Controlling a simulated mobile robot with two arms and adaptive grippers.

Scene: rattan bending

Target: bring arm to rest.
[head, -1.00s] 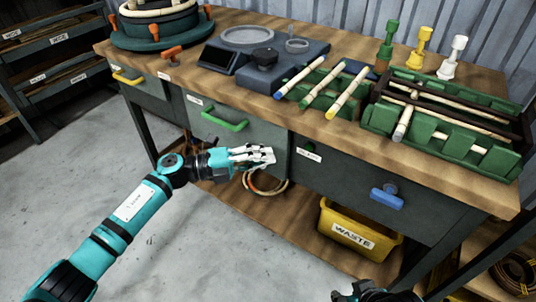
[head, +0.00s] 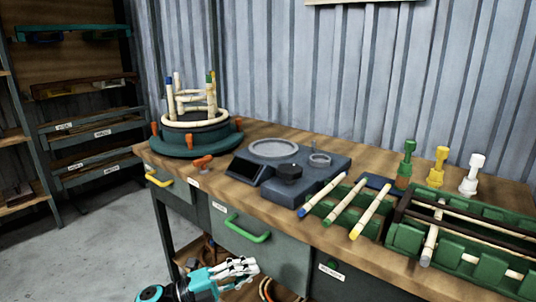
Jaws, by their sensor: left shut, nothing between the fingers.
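My left arm comes in at the bottom of the head view, teal and black. My left gripper (head: 236,270) is shut and empty. It is in front of the workbench (head: 270,132), below the drawer with the green handle (head: 247,228) and apart from it. Most of the left arm is cut off by the bottom edge. My right gripper does not show.
On the bench stand a round green jig (head: 188,141) with upright rattan pieces, a dark scale unit (head: 285,170), a rack of colour-tipped sticks (head: 343,205) and a green tray (head: 480,240). Shelving (head: 60,130) stands at the left. The floor (head: 110,235) between is clear.

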